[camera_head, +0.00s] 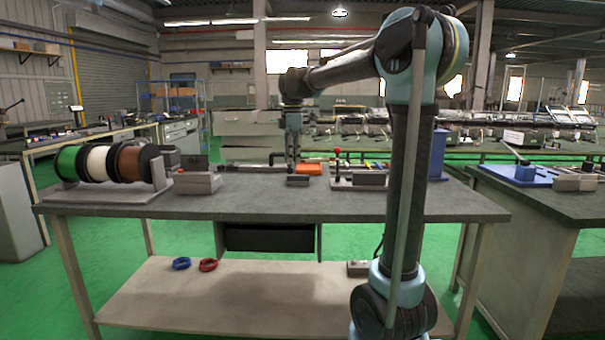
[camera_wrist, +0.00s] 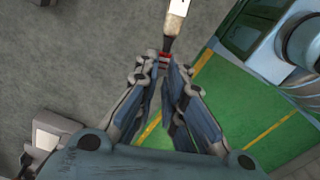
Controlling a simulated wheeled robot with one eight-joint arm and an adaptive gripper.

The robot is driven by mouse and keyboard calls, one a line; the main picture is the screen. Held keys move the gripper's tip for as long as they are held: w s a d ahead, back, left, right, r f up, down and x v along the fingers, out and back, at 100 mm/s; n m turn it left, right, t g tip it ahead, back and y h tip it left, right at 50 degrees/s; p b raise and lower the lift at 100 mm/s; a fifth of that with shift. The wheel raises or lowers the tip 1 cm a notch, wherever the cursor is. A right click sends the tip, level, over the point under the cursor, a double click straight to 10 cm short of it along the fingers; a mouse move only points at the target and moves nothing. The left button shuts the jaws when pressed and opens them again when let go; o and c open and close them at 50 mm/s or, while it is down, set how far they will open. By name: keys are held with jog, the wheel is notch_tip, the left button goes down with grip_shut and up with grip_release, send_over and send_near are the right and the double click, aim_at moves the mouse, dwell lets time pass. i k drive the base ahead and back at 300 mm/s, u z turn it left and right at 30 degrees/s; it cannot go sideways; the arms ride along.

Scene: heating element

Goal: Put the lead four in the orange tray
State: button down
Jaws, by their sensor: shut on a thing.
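My gripper (camera_wrist: 164,64) is shut on a small red-and-pale banded piece (camera_wrist: 164,57) in the wrist view. The fingers hide most of this piece, and I cannot tell for sure that it is lead four. In the head view my gripper (camera_head: 292,166) points down over the back middle of the grey workbench. The orange tray (camera_head: 309,169) lies on the bench just right of my gripper. The tray does not show in the wrist view.
A small grey block (camera_head: 298,181) stands in front of my gripper. A rack of wire spools (camera_head: 103,163) and a grey box (camera_head: 197,182) are to the left. A fixture with a red-knobbed lever (camera_head: 337,166) stands right of the tray. The bench front (camera_head: 270,205) is clear.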

aim_at(309, 167)
jog(key=i, duration=0.95)
jog(key=z, duration=0.1)
